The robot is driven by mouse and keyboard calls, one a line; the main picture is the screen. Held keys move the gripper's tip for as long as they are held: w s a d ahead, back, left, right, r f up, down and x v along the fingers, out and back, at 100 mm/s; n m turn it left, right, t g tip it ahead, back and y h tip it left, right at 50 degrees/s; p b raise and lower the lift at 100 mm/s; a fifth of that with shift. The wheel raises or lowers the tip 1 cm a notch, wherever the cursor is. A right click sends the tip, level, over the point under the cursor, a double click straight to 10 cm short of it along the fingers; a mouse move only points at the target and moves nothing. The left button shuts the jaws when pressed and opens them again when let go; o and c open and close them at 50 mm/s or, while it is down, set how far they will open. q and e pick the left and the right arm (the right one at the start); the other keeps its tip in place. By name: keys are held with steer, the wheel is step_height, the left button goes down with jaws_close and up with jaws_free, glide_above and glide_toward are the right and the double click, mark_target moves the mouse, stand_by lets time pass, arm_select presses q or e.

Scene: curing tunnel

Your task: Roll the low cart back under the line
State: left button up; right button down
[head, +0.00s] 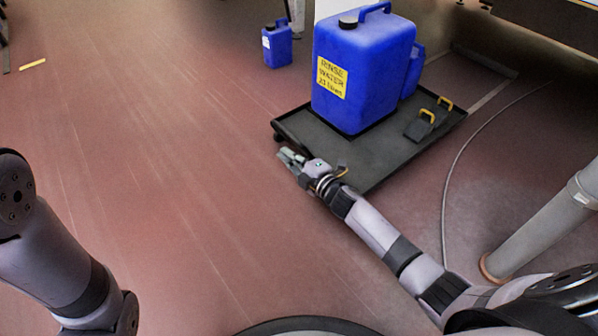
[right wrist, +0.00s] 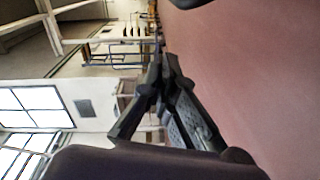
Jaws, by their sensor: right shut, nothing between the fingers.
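The low cart (head: 385,160) is a flat dark platform with a raised rim and a caster showing at its left corner. It carries a large blue jerrycan (head: 362,65) with a yellow "rinse water" label. My right gripper (head: 284,154) is at the cart's near left edge, close to the rim; I cannot tell whether it touches. Its fingers are shut and empty, and they also show in the right wrist view (right wrist: 160,60). My left arm shows at the left of the head view, but its gripper is out of view.
A small blue canister (head: 277,46) stands on the floor behind the cart. A grey post (head: 540,235) stands at the right, and a thin cable (head: 446,180) curves over the floor beside the cart.

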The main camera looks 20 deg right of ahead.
steer(key=d, duration=0.1)
steer(key=w+d, duration=0.1)
steer(key=d+f+b, duration=0.1)
steer(key=shift+w, duration=0.3)
